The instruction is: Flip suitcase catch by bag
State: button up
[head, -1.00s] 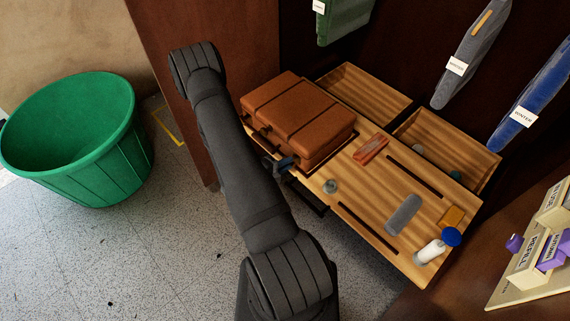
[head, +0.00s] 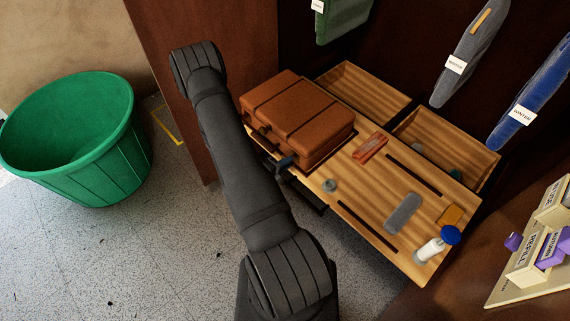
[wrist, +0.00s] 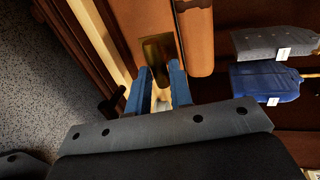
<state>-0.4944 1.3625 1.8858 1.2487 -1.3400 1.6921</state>
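The brown suitcase (head: 300,115) lies shut on the wooden shelf, with two dark straps across its lid. My gripper (head: 286,162) is at its front side, low and close, partly hidden behind my arm. In the wrist view the brass catch plate (wrist: 154,46) on the suitcase front is just ahead of my blue fingertips (wrist: 158,68). The fingers are apart, with a gap between them. A dark lower part of the catch shows between the tips; I cannot tell whether they touch it.
The shelf (head: 345,186) also holds a red item (head: 370,147), a grey item (head: 403,213) and a white bottle with a blue cap (head: 430,249). Labelled garments hang behind. A green bin (head: 75,140) stands at left. A dark wooden panel (head: 195,70) stands left of the suitcase.

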jog(key=o, duration=0.3)
jog(key=shift+a, duration=0.1)
jog(key=v, duration=1.7)
jog(key=shift+s+r, duration=0.1)
jog(key=shift+s, duration=0.1)
jog(key=x, duration=1.7)
jog(key=shift+a, duration=0.1)
jog(key=shift+a, duration=0.1)
